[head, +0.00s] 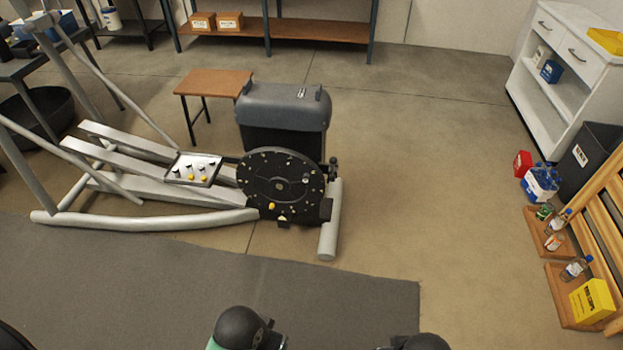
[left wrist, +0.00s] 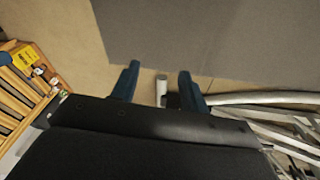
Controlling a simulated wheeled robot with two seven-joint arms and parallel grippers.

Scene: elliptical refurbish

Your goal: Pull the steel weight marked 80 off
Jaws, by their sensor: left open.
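I cannot pick out a steel weight marked 80; no such marking is readable in either view. A black disc (head: 281,184) with several small pale and yellow spots stands at the front end of a grey elliptical machine (head: 190,218). A small tray (head: 179,179) with several little yellow, black and pale parts rests on the machine's frame. My left gripper (left wrist: 158,80) is open in the left wrist view, with nothing between its two blue fingers; the floor and the machine's end show beyond them. My right gripper is not in view.
A dark grey mat (head: 330,300) lies in front of the machine. Behind the disc stand a dark lidded bin (head: 284,110) and a small brown table (head: 212,83). At right are a white cabinet (head: 540,112) and a yellow box (head: 592,301). The floor right of the machine is clear.

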